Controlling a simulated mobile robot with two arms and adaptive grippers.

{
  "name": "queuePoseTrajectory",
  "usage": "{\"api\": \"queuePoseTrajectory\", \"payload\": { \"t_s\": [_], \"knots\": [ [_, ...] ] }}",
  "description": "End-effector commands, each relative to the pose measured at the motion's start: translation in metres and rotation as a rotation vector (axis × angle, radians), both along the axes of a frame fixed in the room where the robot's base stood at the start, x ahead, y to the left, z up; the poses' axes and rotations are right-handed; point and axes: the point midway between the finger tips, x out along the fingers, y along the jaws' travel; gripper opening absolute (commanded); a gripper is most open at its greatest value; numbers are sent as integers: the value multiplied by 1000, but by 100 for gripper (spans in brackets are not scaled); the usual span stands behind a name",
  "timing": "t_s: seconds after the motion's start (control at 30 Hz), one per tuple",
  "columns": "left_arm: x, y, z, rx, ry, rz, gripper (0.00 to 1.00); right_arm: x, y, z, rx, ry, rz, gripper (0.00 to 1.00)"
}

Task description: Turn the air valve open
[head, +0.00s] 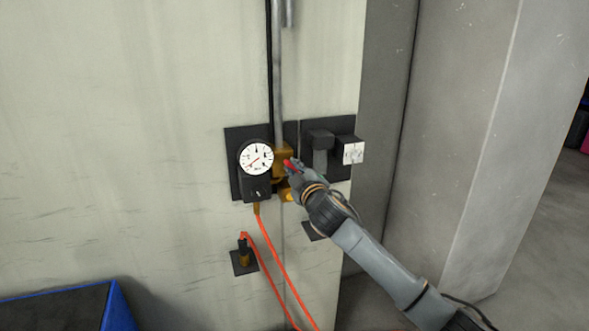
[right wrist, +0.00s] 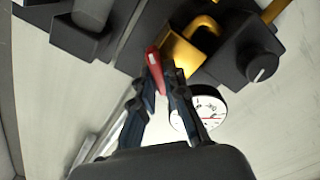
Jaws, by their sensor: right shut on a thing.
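The air valve on the wall has a brass body (head: 281,155) and a red handle (head: 289,166). In the right wrist view the red handle (right wrist: 154,68) stands between the fingertips, in front of the brass part (right wrist: 183,50). My right gripper (head: 293,171) is shut on the red handle; its two fingers also show in the right wrist view (right wrist: 160,82). The fingers hide part of the handle. A round white pressure gauge (head: 256,157) sits just left of the valve, and also shows in the right wrist view (right wrist: 207,107). My left gripper is not in view.
A dark box with a white face (head: 352,152) juts from the wall right of the valve. Orange hoses (head: 272,256) hang below the gauge, near a small wall fitting (head: 244,257). A blue-edged bin (head: 117,306) stands at lower left. A grey pillar (head: 455,130) rises at right.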

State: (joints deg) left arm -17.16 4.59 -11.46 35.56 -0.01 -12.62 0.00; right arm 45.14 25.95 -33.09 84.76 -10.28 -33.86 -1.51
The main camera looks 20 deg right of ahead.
Motion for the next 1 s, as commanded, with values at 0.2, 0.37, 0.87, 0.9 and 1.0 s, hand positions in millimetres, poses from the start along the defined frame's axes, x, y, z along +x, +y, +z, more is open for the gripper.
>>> {"api": "queuePoseTrajectory", "payload": {
  "t_s": [0.2, 0.37, 0.87, 0.9, 1.0],
  "knots": [
    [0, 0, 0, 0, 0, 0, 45, 0, 0, -1, -210, -7, -1, 0],
    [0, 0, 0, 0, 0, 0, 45, 0, 1, -2, -354, -11, 0, 0],
    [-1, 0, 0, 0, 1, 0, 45, 0, 1, -4, -656, -21, 0, 0],
    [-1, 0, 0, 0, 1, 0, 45, 0, 1, -4, -667, -22, 0, 0],
    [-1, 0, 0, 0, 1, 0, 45, 0, 1, -4, -689, -22, 0, 0]
  ]
}}
